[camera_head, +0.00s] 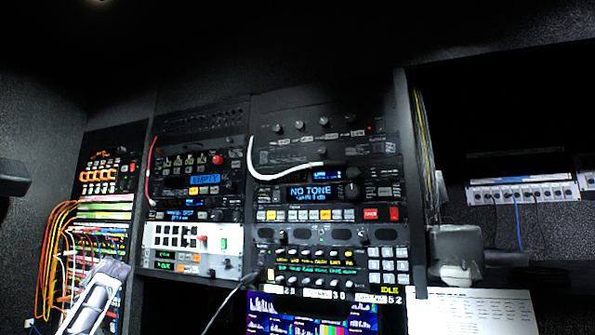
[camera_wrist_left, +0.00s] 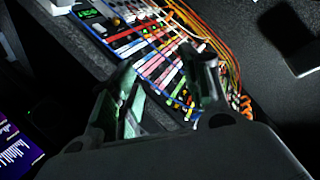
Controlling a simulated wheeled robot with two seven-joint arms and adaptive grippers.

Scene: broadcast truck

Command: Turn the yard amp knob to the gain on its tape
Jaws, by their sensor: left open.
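The top unit (camera_head: 345,148) of the right rack bay has a row of several small knobs (camera_head: 300,126) with pale labels under them and a red light at the right. I cannot tell which knob is the yard amp's; tape writing and pointer marks are too small to read. My left gripper (camera_head: 93,298) is low at the left in the head view, in front of the patch cables and well apart from these knobs. In the left wrist view its two fingers (camera_wrist_left: 163,92) are spread with nothing between them.
A white cable (camera_head: 283,176) loops across the right bay beside a "NO TONE" display (camera_head: 314,192). Orange patch cables (camera_head: 55,245) hang at the left. A grey blocky form (camera_head: 455,245) stands right of the rack, above a paper sheet (camera_head: 480,312).

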